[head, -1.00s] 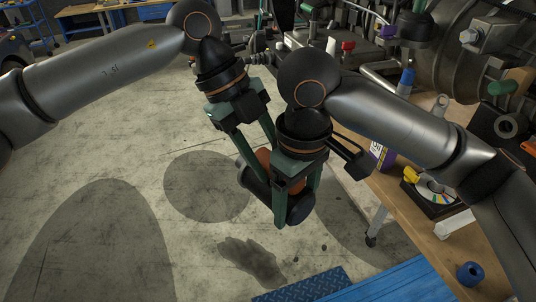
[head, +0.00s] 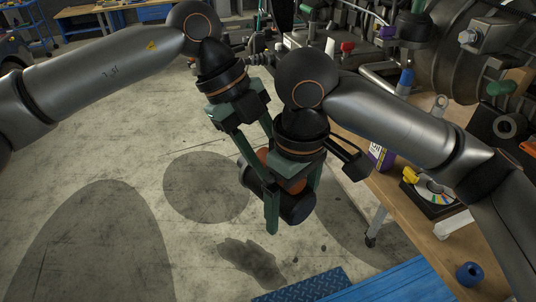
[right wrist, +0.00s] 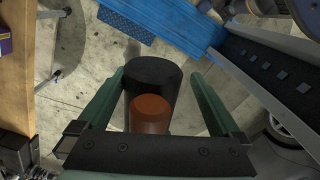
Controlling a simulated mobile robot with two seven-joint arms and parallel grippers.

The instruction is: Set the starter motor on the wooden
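The starter motor (head: 297,207) is a black cylinder with a smaller orange-brown cylinder beside it. It hangs above the concrete floor between my grippers and also shows in the right wrist view (right wrist: 154,75). My left gripper (head: 262,165) reaches down to its far left part and appears shut on it; its fingertips are partly hidden. My right gripper (head: 293,205) is open around the motor. In the right wrist view its green fingers (right wrist: 158,77) stand on both sides, with a clear gap on the right. A wooden bench top (head: 398,208) lies to the right.
The bench carries a disc in a black case (head: 434,193), a blue ring-shaped part (head: 469,274) and a purple box (head: 381,157). A large engine (head: 450,60) stands behind. A blue platform (head: 395,284) is at the front. Bare floor lies left.

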